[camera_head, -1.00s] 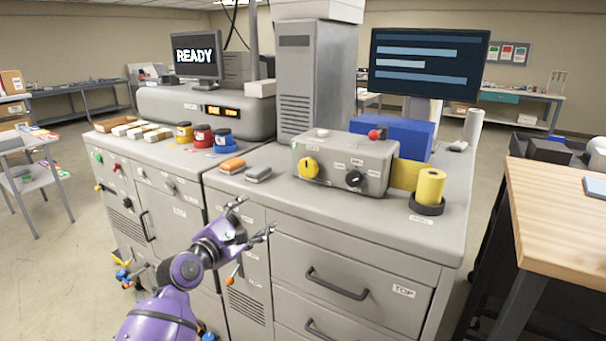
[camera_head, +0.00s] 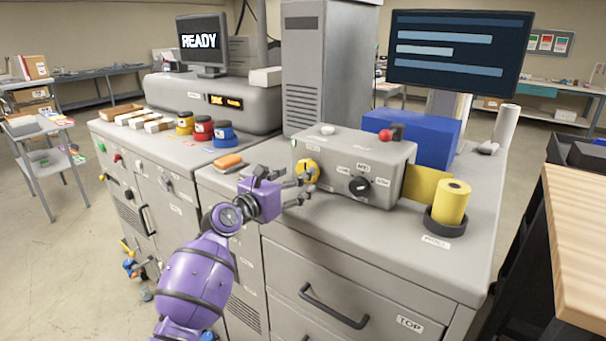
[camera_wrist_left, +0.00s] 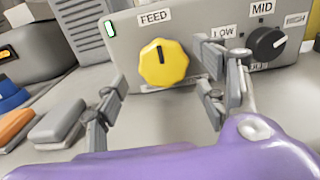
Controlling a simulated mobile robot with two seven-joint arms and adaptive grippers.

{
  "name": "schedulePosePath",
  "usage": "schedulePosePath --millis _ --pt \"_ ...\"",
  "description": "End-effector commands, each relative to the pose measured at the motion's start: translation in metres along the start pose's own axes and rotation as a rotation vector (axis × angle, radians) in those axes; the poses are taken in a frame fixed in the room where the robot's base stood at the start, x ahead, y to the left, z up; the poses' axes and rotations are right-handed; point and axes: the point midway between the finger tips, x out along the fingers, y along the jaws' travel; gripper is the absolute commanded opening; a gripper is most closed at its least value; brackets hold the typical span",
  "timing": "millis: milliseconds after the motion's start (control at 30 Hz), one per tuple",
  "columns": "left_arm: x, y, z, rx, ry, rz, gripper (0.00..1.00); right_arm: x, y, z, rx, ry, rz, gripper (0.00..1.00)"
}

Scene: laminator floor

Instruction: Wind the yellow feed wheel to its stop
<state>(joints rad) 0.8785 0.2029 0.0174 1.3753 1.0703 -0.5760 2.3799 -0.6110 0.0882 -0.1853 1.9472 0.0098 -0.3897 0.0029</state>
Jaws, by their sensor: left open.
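The yellow feed wheel (camera_head: 306,170) sits on the front of the grey control box (camera_head: 345,152), partly hidden by my left gripper in the head view. In the left wrist view the feed wheel (camera_wrist_left: 163,63) shows whole under the label FEED, its black pointer mark upward. My left gripper (camera_head: 306,188) is open just in front of the box. In the left wrist view the open left gripper (camera_wrist_left: 155,108) has a finger on either side below the wheel, apart from it. My right gripper does not show.
A black selector knob (camera_head: 359,185) is right of the wheel, close to the gripper's right finger. A red button (camera_head: 385,135) tops the box. An orange block (camera_head: 228,161) lies to the left. A yellow roll (camera_head: 452,200) stands to the right.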

Motion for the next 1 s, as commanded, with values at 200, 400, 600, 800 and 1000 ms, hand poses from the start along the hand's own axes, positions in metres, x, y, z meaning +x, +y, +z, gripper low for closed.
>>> schedulePosePath --millis 200,400,600,800,1000 --pt "0.029 0.000 -0.004 -0.002 0.004 -0.001 0.65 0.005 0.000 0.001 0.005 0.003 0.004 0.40" --pt "0.037 0.000 -0.002 0.000 0.002 0.000 0.65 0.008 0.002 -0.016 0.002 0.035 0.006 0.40" --pt "0.036 0.000 -0.001 0.001 0.001 0.000 0.62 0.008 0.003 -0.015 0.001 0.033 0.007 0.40" --pt "0.036 0.000 -0.001 0.001 0.001 0.000 0.36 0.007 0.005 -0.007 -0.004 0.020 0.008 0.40" --pt "0.036 0.001 -0.001 0.003 0.001 0.002 0.23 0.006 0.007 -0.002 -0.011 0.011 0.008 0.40"
